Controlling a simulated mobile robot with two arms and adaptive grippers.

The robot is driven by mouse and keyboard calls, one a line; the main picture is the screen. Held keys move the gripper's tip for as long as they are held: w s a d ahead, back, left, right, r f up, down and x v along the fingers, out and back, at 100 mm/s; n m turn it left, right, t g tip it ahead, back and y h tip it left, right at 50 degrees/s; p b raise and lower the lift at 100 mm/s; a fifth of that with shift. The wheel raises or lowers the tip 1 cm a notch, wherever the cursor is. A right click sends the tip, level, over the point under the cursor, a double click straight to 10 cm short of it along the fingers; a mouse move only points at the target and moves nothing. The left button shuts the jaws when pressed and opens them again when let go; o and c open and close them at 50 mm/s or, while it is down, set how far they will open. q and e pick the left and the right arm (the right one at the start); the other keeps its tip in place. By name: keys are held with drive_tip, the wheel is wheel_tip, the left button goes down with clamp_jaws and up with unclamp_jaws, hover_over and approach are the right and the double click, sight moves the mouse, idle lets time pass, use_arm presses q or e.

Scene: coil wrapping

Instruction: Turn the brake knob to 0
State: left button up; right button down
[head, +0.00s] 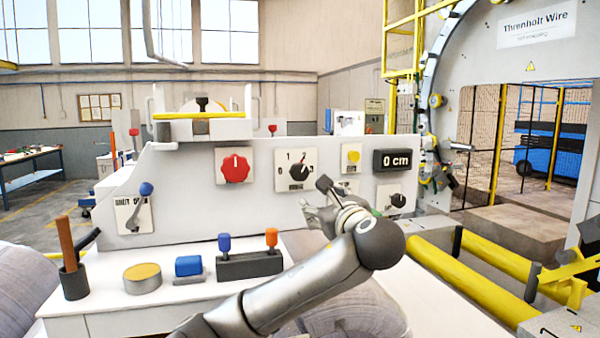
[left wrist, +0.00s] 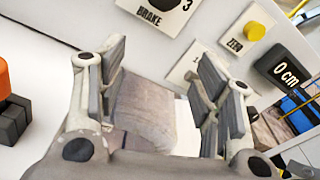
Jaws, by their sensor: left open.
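The brake knob (head: 299,172) is a black dial on a white plate on the grey control panel, with numbers from 0 to 3 around it. Its white mark seems to point up and right, toward the 2 or 3 side; I cannot tell exactly. In the left wrist view the knob (left wrist: 160,14) shows only in part at the top edge, above the word BRAKE. My left gripper (head: 316,203) is open and empty, below and right of the knob and apart from it. Its two fingers (left wrist: 163,92) stand wide apart in the left wrist view. My right gripper is not in view.
A red knob (head: 235,168) is left of the brake dial. A yellow button (head: 353,156), a "0 cm" display (head: 397,160) and another black dial (head: 398,200) are right. A lever (head: 141,203) is far left. A joystick box (head: 249,264) stands on the ledge below.

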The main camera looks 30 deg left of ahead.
use_arm(q)
drive_tip(key=y, duration=0.1)
approach(301, 173)
drive_tip(key=shift+g, duration=0.3)
drive_tip(key=p+x, duration=0.1)
drive_tip(key=x, duration=0.2)
drive_tip(key=p+x, duration=0.2)
drive_tip(key=x, duration=0.1)
drive_tip(key=p+x, duration=0.2)
drive_tip(key=x, duration=0.1)
drive_tip(key=shift+w+a+r, duration=0.2)
drive_tip(key=shift+w+r, duration=0.05)
drive_tip(key=shift+r, duration=0.1)
drive_tip(key=shift+w+a+f+p, duration=0.15)
drive_tip(key=shift+w+a+p, duration=0.15)
drive_tip(key=shift+w+a, duration=0.05)
drive_tip(key=c, duration=1)
drive_tip(key=shift+c, duration=0.2)
